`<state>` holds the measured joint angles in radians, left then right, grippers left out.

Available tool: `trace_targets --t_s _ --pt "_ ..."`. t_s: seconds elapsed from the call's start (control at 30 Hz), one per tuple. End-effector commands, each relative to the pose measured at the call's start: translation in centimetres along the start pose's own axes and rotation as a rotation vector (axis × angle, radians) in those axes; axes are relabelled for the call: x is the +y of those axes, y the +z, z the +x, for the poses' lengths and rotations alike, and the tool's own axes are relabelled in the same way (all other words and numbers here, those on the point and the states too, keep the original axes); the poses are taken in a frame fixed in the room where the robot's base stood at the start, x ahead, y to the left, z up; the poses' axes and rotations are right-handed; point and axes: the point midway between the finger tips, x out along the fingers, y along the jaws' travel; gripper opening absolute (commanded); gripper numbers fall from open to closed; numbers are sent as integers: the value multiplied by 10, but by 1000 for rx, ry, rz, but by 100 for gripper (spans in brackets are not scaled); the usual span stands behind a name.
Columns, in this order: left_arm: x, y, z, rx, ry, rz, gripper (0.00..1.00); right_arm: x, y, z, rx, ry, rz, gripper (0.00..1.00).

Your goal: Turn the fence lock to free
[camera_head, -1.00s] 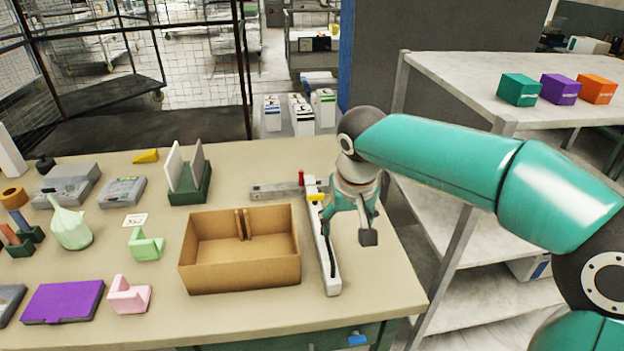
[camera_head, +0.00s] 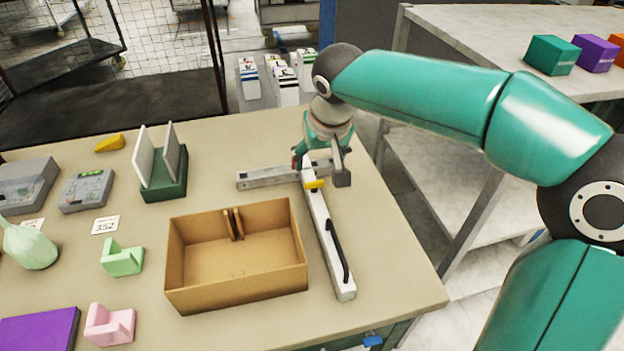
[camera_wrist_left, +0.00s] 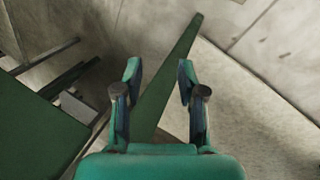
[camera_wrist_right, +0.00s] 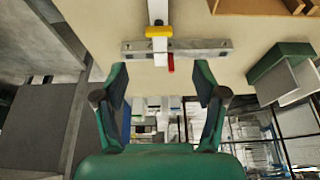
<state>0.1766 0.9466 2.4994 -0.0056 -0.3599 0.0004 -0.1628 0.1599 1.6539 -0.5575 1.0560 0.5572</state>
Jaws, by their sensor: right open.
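A fence stands at the table's right: a long white bar (camera_head: 330,240) with a black handle (camera_head: 338,250), crossing a grey rail (camera_head: 268,177). A yellow part (camera_head: 314,184) sits on the bar near the crossing. A small red lever shows in the right wrist view (camera_wrist_right: 170,63) beside the grey rail; in the head view it is mostly hidden by my gripper. I cannot tell which part is the lock. My right gripper (camera_wrist_right: 160,80) is open and empty, its fingers on either side of the lever in view, apart from it. My left gripper (camera_wrist_left: 159,75) is open and empty, away from the fence.
An open cardboard box (camera_head: 180,285) stands left of the bar. A green rack with panels (camera_head: 165,188) stands behind it. Green (camera_head: 122,258) and pink (camera_head: 108,325) blocks lie further left. A shelf (camera_head: 470,45) stands to the right.

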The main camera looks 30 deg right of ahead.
Motion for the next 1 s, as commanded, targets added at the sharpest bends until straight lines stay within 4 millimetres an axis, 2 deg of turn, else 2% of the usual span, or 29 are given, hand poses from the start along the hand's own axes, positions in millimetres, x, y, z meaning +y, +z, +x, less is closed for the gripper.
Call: trace_targets --t_s 0.1,0.3,0.5,0.7,0.97,1.0 --pt "0 0 0 1 0 0 40 2 2 29 -6 4 3 71" --pt "1 0 -2 1 0 0 40 3 1 70 -5 4 4 71" --pt "1 0 -3 1 0 0 40 3 1 97 -3 3 4 71" --pt "1 0 -3 1 0 0 40 3 1 108 -1 2 6 71" --pt "1 0 -3 1 0 0 40 3 1 108 0 2 5 71" --pt "1 0 -3 1 0 0 40 3 1 108 0 2 5 64"
